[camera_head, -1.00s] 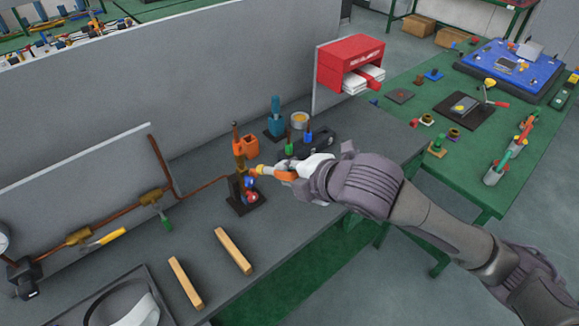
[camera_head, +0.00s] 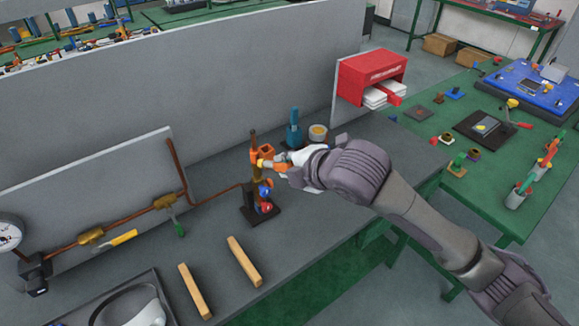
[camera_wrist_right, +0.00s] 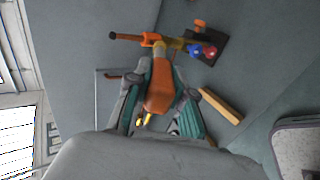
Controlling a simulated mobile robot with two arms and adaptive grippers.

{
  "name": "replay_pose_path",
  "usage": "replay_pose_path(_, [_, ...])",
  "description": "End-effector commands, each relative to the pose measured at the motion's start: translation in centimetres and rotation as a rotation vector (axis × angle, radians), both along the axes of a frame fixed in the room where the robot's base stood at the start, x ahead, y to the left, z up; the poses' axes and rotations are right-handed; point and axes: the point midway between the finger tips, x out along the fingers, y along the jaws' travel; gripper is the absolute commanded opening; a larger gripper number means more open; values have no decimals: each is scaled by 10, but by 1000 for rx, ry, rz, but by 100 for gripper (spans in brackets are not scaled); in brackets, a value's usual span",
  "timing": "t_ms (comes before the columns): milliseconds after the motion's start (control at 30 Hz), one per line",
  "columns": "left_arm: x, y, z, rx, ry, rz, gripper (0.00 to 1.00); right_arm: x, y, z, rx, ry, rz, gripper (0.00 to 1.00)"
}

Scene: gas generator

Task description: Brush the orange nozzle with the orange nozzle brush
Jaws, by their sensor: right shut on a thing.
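My right gripper (camera_head: 290,168) is shut on the orange nozzle brush (camera_head: 279,167), held roughly level. In the right wrist view, the brush's orange handle (camera_wrist_right: 160,88) lies between the fingers (camera_wrist_right: 158,100). The brush's front end is at the upper part of an upright torch on a black base (camera_head: 262,214). The torch has red and blue knobs and a dark tip, and an orange part, which I take for the nozzle (camera_head: 254,157), shows below the tip. Brush and nozzle overlap in view; I cannot tell whether they touch. My left gripper is not in view.
An orange holder (camera_head: 267,150) stands just behind the torch. A blue bottle-like item (camera_head: 294,130) and a round tin (camera_head: 317,132) stand farther back. Two wooden bars (camera_head: 244,261) lie in front. A copper pipe (camera_head: 178,170) runs to the left; a grey panel (camera_head: 240,75) stands behind.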

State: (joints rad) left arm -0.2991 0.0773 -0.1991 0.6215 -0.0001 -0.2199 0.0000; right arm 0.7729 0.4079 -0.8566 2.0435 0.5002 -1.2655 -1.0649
Motion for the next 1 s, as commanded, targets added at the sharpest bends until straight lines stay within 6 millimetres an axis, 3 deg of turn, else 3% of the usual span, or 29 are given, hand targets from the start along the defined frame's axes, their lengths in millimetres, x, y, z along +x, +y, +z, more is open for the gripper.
replay_pose_path(1000, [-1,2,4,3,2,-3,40,10,8,1,1,-2,1,0])
